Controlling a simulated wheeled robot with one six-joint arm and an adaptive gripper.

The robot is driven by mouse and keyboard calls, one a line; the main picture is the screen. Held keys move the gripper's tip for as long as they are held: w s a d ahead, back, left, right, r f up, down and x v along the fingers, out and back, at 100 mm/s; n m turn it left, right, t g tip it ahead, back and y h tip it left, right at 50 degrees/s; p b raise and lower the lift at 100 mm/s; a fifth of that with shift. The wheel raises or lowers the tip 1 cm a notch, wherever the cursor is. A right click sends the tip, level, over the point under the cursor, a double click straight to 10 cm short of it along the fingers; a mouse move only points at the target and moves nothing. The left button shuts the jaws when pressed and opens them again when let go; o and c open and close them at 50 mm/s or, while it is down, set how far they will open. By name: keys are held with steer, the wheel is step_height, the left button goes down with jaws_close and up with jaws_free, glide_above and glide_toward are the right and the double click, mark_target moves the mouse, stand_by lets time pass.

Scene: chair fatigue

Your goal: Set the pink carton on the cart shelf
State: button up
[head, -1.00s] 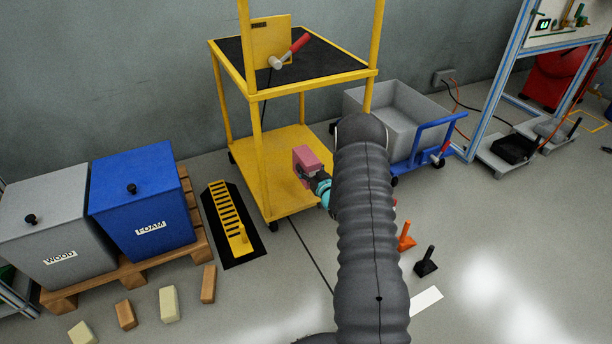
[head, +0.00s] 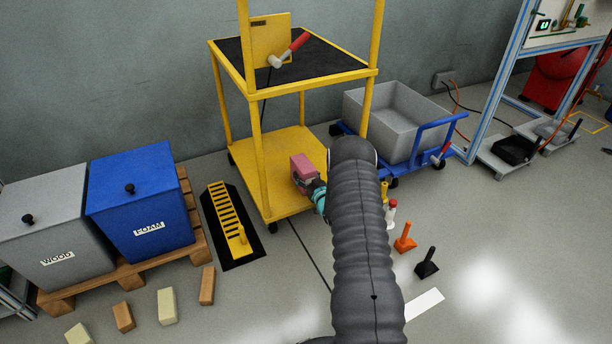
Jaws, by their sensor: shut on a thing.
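The pink carton (head: 304,165) is a small box at the end of my arm. My gripper (head: 312,184) is shut on it, with its fingers partly hidden by the carton and the arm. The yellow cart (head: 262,180) has a lower shelf (head: 280,152) of bare yellow and a black-matted top (head: 312,66). In the head view the carton overlaps the right part of the lower shelf. I cannot tell whether it touches the shelf or hangs above it.
A cart post (head: 258,150) stands left of the carton. A grey tub on a blue trolley (head: 397,118) stands to the right. Blue and grey bins (head: 140,205) sit on a pallet at left. Orange (head: 405,238) and black (head: 427,263) handled items stand on the floor at right.

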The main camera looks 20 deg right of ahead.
steer(key=o, duration=1.5)
